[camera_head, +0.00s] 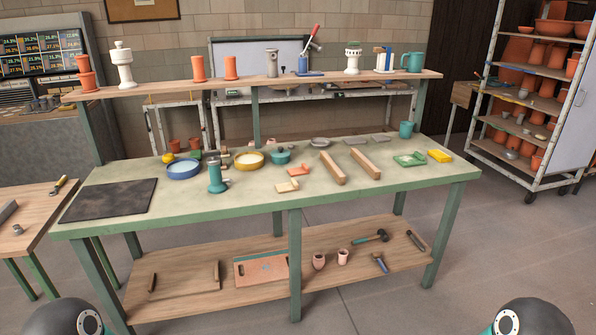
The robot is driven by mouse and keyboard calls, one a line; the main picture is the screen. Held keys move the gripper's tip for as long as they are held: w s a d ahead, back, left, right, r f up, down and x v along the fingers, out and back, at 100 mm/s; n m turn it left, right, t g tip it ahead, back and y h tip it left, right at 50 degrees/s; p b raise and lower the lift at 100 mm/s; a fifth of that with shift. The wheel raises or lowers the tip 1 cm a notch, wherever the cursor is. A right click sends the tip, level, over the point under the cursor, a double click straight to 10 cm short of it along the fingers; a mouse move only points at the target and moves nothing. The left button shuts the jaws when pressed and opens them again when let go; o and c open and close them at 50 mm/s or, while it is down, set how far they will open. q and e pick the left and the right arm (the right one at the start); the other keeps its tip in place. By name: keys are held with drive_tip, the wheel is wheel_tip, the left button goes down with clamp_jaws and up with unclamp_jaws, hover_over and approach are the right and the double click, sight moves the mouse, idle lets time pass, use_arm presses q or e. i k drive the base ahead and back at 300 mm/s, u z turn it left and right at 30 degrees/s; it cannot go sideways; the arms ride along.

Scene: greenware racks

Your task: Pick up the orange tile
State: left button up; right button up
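The orange tile (299,170) appears as a small, flat orange piece on the green-edged workbench (240,205), near the middle of its top. A small beige piece (287,186) lies just in front of it, and a wooden bar (332,168) lies to its right. The tile looks uncovered from this view. Neither of my grippers is in view; only dark rounded parts of my arms show at the bottom left and bottom right corners.
Left of the tile stand a teal cylinder (216,178), a blue bowl (183,168), a yellow bowl (249,160) and a teal pot (280,155). A second wooden bar (364,164) lies farther right. A raised shelf (200,84) crosses the back. The bench front is mostly clear.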

sight(304, 170)
drive_tip(key=z, duration=0.05)
drive_tip(key=k, duration=1.2)
drive_tip(key=z, duration=0.55)
drive_tip(key=i, duration=2.05)
drive_tip(key=u, duration=0.9)
drive_tip(key=i, duration=0.9)
drive_tip(key=u, duration=0.65)
drive_tip(key=k, duration=0.6)
drive_tip(key=u, duration=0.05)
